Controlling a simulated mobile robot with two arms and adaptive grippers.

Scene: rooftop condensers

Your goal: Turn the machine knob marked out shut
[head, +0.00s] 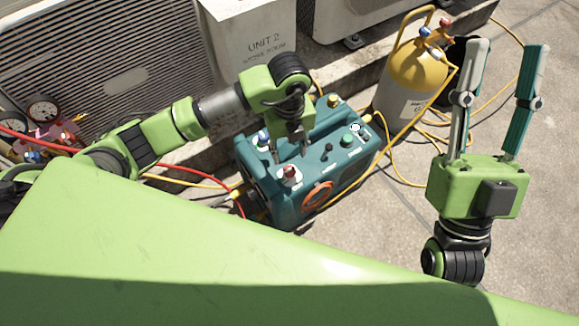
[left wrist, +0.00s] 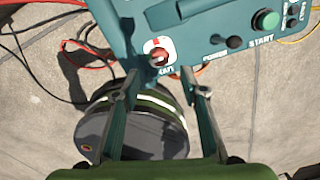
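The teal machine (head: 330,165) stands on the ground in the middle of the head view. A red knob (head: 289,172) sits on a white plate on its top; a blue knob (head: 262,137) is further back. In the left wrist view the red knob (left wrist: 159,57) has a label below it that looks like OUT, partly unclear. My left gripper (head: 290,153) points down over the machine, close to the red knob. In the wrist view its fingers (left wrist: 161,76) are apart, one to each side of the knob; contact is not visible. My right gripper (head: 510,48) is open and empty, off to the right.
A yellow-topped grey cylinder (head: 415,70) stands behind the machine, with yellow hoses on the ground. Red and yellow hoses (head: 200,178) run to the machine's left side. Gauges (head: 43,112) and condenser units stand behind my left arm. Pavement at right is mostly clear.

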